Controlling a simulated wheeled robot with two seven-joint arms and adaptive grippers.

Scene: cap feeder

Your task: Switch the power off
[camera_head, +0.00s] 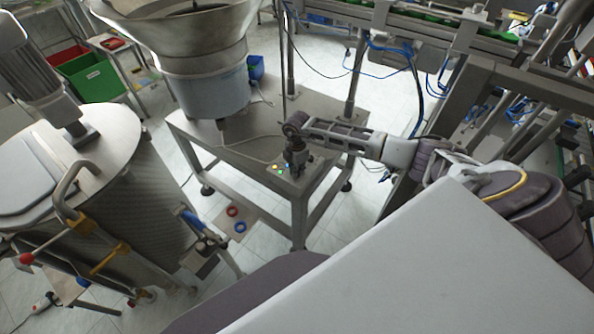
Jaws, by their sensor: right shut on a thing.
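A small control panel with lit coloured buttons (279,168) sits on the near right corner of the steel feeder table. My right arm reaches in from the right, and my right gripper (294,171) points down at the panel, beside the yellow and green lights. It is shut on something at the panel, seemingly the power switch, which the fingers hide. I cannot tell the switch's position. My left gripper is not in view.
The feeder bowl (207,85) stands on the steel table (200,130), left of my arm. A steel tank (125,190) is at the left, with green and red bins (92,78) behind. A conveyor frame (480,80) with blue cables stands at the right.

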